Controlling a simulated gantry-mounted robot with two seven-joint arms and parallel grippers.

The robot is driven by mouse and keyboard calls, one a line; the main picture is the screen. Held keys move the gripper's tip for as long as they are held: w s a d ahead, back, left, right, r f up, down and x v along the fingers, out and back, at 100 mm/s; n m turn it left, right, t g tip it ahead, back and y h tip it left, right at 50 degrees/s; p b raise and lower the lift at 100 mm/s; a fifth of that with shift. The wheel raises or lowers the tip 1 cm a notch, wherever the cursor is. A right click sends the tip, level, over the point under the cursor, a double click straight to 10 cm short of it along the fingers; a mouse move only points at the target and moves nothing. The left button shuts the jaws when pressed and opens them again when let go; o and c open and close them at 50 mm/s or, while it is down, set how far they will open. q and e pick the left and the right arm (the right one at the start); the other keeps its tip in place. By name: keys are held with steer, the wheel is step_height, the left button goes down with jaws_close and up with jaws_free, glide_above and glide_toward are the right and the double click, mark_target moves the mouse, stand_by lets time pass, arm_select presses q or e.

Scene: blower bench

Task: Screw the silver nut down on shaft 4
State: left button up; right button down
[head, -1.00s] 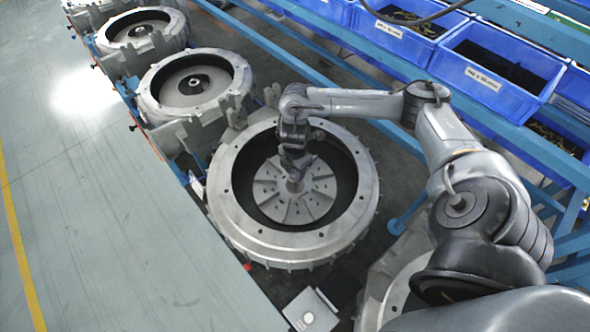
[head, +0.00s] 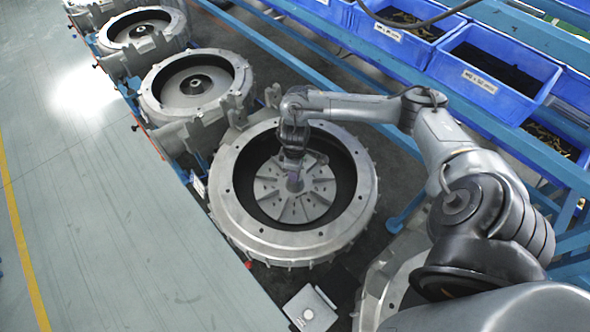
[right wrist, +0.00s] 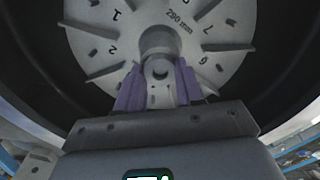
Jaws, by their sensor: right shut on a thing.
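My right gripper (head: 294,182) reaches down into a round grey blower housing (head: 222,185) and is at the centre of its bladed impeller (head: 315,205). In the right wrist view, its purple fingers (right wrist: 158,88) are shut on a small silver-grey round piece, which I take for the silver nut (right wrist: 160,69). The nut is at the central hub of the shaft (right wrist: 160,40). How far down the nut sits on the shaft is not clear. No shaft number can be read. My left gripper is not in view.
Two more blower housings (head: 142,29) (head: 194,87) stand in a row at upper left, with hubs bare. Blue bins (head: 492,72) line the blue rack at upper right. A small grey box (head: 310,311) lies below the housing. The impeller face carries numbers (right wrist: 178,23). Open floor lies left.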

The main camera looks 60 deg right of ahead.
steer(key=m, duration=0.7)
steer(key=shift+m, duration=0.3)
steer(key=m, duration=0.4)
steer(key=shift+m, duration=1)
steer(key=c, duration=1)
jaws_free()
steer(key=shift+n, duration=0.3)
